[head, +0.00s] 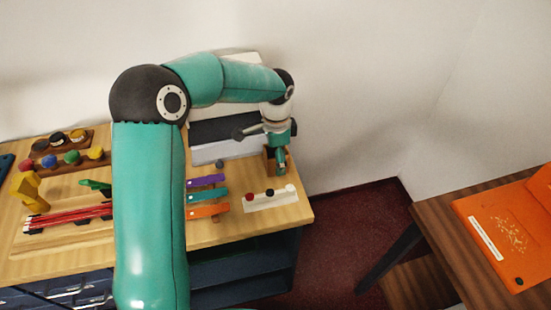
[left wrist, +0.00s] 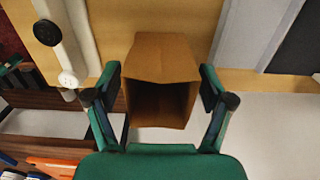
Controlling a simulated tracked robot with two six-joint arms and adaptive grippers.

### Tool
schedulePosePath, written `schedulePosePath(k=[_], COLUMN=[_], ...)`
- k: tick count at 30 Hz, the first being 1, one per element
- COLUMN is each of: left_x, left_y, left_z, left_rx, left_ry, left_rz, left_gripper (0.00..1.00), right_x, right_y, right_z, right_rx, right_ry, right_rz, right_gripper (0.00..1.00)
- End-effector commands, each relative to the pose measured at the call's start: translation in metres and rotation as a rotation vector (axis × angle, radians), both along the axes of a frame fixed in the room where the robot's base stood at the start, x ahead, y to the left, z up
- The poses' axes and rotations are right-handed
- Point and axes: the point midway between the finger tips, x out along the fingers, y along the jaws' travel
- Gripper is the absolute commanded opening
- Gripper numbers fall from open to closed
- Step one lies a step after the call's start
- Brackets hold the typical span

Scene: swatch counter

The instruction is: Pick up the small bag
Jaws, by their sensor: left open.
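The small bag (left wrist: 160,58) is a brown, box-shaped bag in the middle of the left wrist view, with a dark open side facing the camera. It stands at the right end of the wooden counter. In the head view only part of the bag (head: 268,160) shows, beside and behind my gripper. My left gripper (head: 281,163) points down at it. In the left wrist view the fingers of my left gripper (left wrist: 160,74) are spread, one on each side of the bag, with small gaps visible. My right gripper is in neither view.
A white strip with red, black and white knobs (head: 271,199) lies at the counter's front right. Purple, teal and orange pieces (head: 207,196) lie left of it. Grey and dark panels (head: 222,150) are behind. An orange case (head: 510,230) lies on a separate table at right.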

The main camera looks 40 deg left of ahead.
Motion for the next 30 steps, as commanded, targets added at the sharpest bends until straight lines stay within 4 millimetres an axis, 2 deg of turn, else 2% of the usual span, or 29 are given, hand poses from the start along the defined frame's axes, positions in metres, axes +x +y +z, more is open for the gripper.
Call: schedulePosePath(k=[5,13,24,30], left_x=[0.0,0.0,0.001,0.002], left_y=[0.0,0.0,0.0,0.0], left_z=[0.0,0.0,0.001,0.011], left_rx=[0.001,0.001,0.0,0.001], left_ry=[-0.001,-0.001,-0.001,-0.003], left_rz=[0.0,0.0,-0.001,-0.001], left_gripper=[0.81,0.38,0.37,0.37], right_x=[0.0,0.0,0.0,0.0], right_y=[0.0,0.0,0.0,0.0], right_z=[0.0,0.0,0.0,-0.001], right_rx=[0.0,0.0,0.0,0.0], right_ry=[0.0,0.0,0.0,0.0], right_rz=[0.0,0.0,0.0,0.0], right_gripper=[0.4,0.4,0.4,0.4])
